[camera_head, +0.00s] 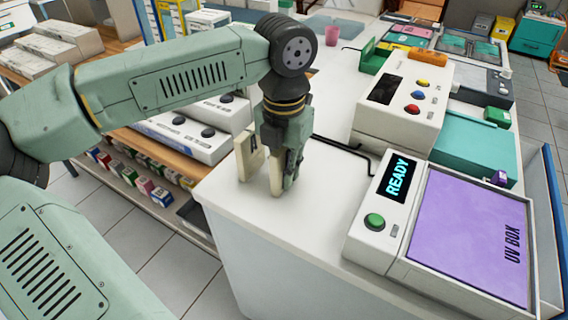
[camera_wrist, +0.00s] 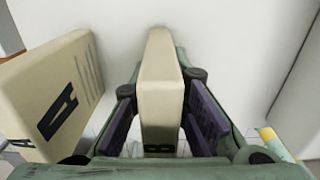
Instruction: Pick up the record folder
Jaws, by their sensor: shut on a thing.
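My gripper (camera_head: 284,168) points down over the near left corner of the white counter. In the wrist view its two dark purple finger pads (camera_wrist: 160,118) stand on either side of a cream, slab-like record folder (camera_wrist: 160,62), and the gripper is shut on it. This folder stands upright with a dark letter, seemingly B, partly visible at its lower edge. Its lower part also shows at the fingers in the head view (camera_head: 276,182). A second cream folder (camera_head: 249,160) stands close to the left. In the wrist view that second folder (camera_wrist: 55,92) bears a dark letter A.
A UV box (camera_head: 465,235) with a purple panel and a READY display stands right of the gripper. A black bent rod (camera_head: 345,150) lies behind it. A white device with coloured buttons (camera_head: 405,105) stands farther back. Shelves with boxes (camera_head: 150,185) are left of the counter.

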